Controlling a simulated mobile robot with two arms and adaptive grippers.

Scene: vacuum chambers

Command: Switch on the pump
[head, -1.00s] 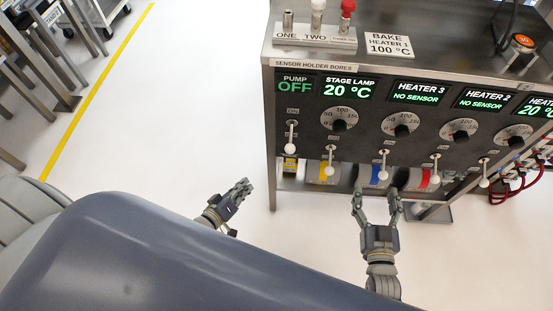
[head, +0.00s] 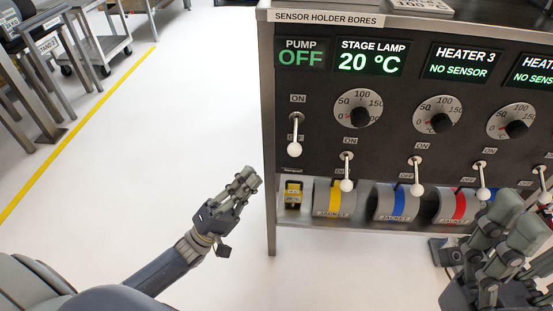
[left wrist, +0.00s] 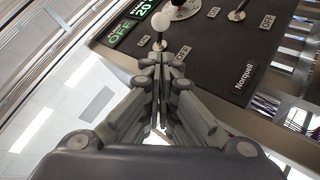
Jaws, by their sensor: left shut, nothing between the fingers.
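The pump switch (head: 295,148) is a white ball-ended lever at the left end of the dark panel, hanging down, with an ON label above it. The pump display (head: 301,58) above reads OFF. My left gripper (head: 250,178) is shut and empty, left of the panel's edge and a little below the lever, apart from it in the head view. In the left wrist view the closed fingertips (left wrist: 161,60) point toward the pump switch (left wrist: 159,19), which shows just beyond them. My right gripper (head: 505,225) is at the lower right, near the camera; its finger gap is unclear.
More white levers (head: 346,185) and dials (head: 357,110) sit to the right on the panel. Yellow, blue and red banded jackets (head: 334,199) lie on the shelf below. The floor (head: 150,150) left of the cabinet is clear, with carts (head: 95,45) beyond.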

